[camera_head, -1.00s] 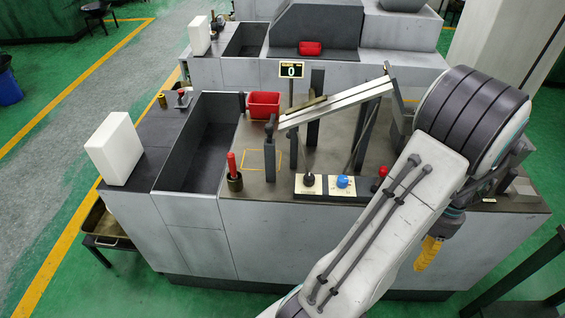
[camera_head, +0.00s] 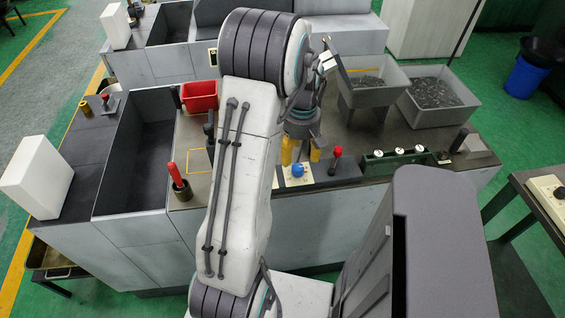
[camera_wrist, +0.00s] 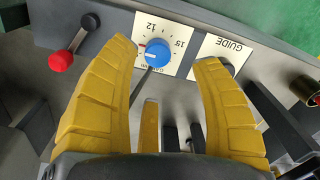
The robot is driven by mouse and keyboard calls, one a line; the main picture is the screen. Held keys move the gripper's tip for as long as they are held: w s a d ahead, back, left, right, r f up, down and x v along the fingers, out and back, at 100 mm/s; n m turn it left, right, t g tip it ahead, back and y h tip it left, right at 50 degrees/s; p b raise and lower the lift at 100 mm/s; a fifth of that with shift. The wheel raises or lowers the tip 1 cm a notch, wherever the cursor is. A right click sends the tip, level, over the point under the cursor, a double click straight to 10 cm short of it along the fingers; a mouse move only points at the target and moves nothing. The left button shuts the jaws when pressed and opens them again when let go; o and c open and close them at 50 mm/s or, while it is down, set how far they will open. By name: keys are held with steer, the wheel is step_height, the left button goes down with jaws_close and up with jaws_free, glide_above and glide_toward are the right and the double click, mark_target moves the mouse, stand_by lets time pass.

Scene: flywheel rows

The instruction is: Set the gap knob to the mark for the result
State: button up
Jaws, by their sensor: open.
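The blue gap knob (camera_head: 297,170) sits on a white dial plate on the front edge of the bench. In the wrist view the knob (camera_wrist: 158,54) is near the top middle, on its dial plate (camera_wrist: 172,31) with the numbers 12 and 15 readable. A small red mark shows at the knob's edge; the exact setting is too small to tell. My gripper (camera_head: 301,153) is above the knob with yellow fingers pointing down. In the wrist view the open gripper (camera_wrist: 166,54) has a finger on each side of the knob, apparently not gripping it.
A red-topped lever (camera_head: 337,153) stands just right of the knob. A plate marked GUIDE (camera_wrist: 222,47) is beside the dial. A red-handled tool in a holder (camera_head: 180,183), a red bin (camera_head: 199,97) and two grey trays (camera_head: 436,106) are also on the bench. My arm hides the bench's middle.

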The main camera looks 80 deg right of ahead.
mark_target(298, 167)
steer(key=shift+w+d+n, duration=0.15)
steer(key=shift+n, duration=1.45)
steer(key=shift+f+n, duration=0.1)
steer(key=shift+n, duration=1.1)
steer(key=shift+f, duration=3.6)
steer(key=shift+o, duration=0.2)
jaws_close()
